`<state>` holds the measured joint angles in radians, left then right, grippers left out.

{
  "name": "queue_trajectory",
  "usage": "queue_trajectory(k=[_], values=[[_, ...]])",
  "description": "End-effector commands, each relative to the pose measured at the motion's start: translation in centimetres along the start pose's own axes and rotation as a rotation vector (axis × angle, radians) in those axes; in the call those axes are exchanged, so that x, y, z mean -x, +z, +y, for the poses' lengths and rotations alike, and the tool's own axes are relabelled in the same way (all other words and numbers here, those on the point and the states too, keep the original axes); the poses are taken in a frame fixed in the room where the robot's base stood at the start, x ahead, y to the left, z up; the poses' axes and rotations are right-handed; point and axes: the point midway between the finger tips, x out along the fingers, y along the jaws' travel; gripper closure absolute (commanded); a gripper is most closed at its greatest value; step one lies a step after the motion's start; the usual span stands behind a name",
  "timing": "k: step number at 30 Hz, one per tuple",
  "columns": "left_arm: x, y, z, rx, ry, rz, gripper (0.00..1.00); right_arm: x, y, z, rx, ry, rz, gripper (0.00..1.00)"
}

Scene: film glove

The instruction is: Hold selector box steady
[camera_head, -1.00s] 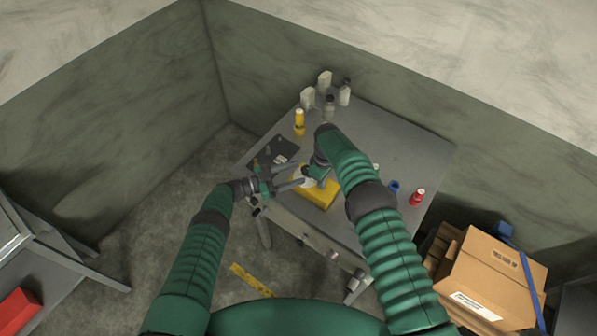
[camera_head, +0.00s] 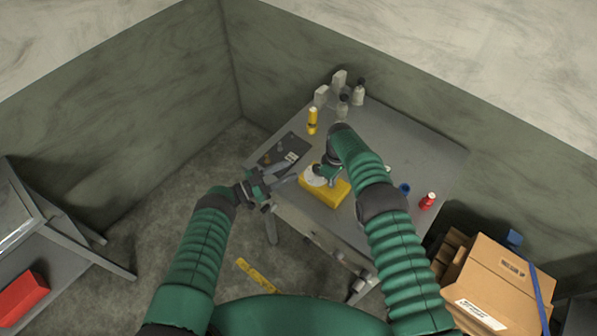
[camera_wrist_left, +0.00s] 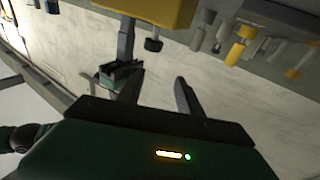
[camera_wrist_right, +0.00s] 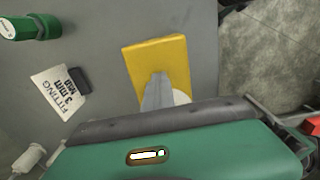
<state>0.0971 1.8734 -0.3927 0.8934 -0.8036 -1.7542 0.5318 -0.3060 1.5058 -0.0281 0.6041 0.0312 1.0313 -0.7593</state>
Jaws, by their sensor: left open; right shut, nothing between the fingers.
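The yellow box (camera_head: 338,193), which I take for the selector box, lies on the grey table near its front edge, with a white round piece (camera_head: 316,177) on its top. My left gripper (camera_head: 287,179) is open at the box's left side, empty; in the left wrist view its fingers (camera_wrist_left: 157,82) are apart and below the yellow box (camera_wrist_left: 165,10). My right gripper (camera_head: 327,178) is shut and empty over the top of the box. In the right wrist view its fingers (camera_wrist_right: 157,84) cover part of the yellow box (camera_wrist_right: 160,55) and the white piece (camera_wrist_right: 180,97).
A dark mat (camera_head: 270,158) with small parts lies left of the box. A yellow bottle (camera_head: 312,121) and several grey containers (camera_head: 340,80) stand at the back. A blue cup (camera_head: 404,189) and red bottle (camera_head: 427,201) stand right.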

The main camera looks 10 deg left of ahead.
Motion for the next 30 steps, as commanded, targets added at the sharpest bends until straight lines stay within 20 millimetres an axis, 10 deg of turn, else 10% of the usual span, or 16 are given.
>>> queue_trajectory(k=[6, 15, 30], values=[[-4.7, 0.8, 4.0, 0.022, -0.410, 0.068, 0.57, -0.7, 0.2, -0.4, -0.001, -0.009, -0.005, 1.00], [-1.8, 2.6, 10.1, -0.059, -0.721, -0.096, 0.57, -0.7, 0.3, -0.3, -0.001, -0.007, -0.009, 1.00], [-8.4, 3.3, 3.9, -0.067, -0.735, -0.103, 0.57, -0.7, 0.2, -0.4, -0.001, -0.008, -0.008, 1.00]])
